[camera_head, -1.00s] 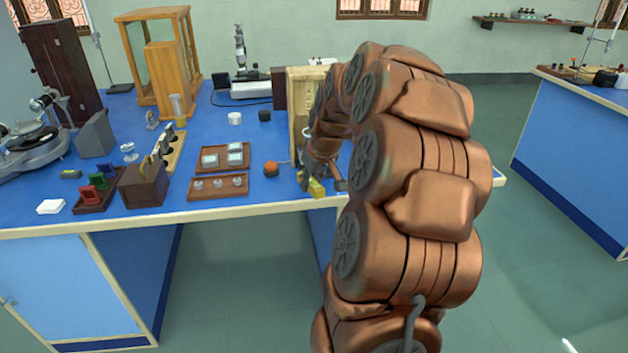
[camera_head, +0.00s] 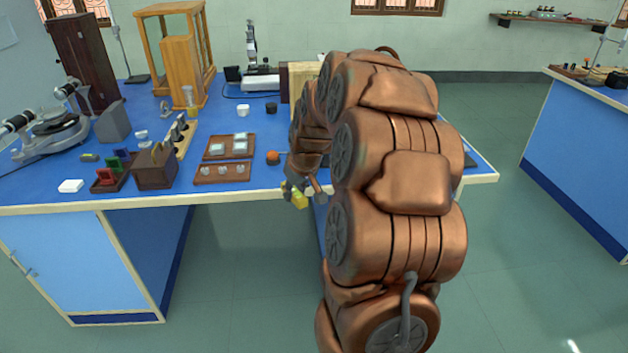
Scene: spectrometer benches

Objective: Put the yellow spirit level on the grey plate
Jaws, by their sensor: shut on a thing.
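My gripper (camera_head: 297,190) is shut on the yellow spirit level (camera_head: 300,200), a small bright yellow block between its fingers. The gripper and the level appear at the front edge of the blue bench, beside my copper arm; their exact height over the edge is hard to tell. A flat dark grey piece (camera_head: 470,160), possibly the grey plate, shows just right of my arm near the bench's right end. My arm hides most of it.
On the blue bench (camera_head: 235,118) stand wooden trays with glass pieces (camera_head: 228,146) and small discs (camera_head: 222,173), an orange-topped object (camera_head: 273,158), a brown wooden box (camera_head: 155,168) and a white block (camera_head: 71,186). A wooden upright panel is partly behind my arm.

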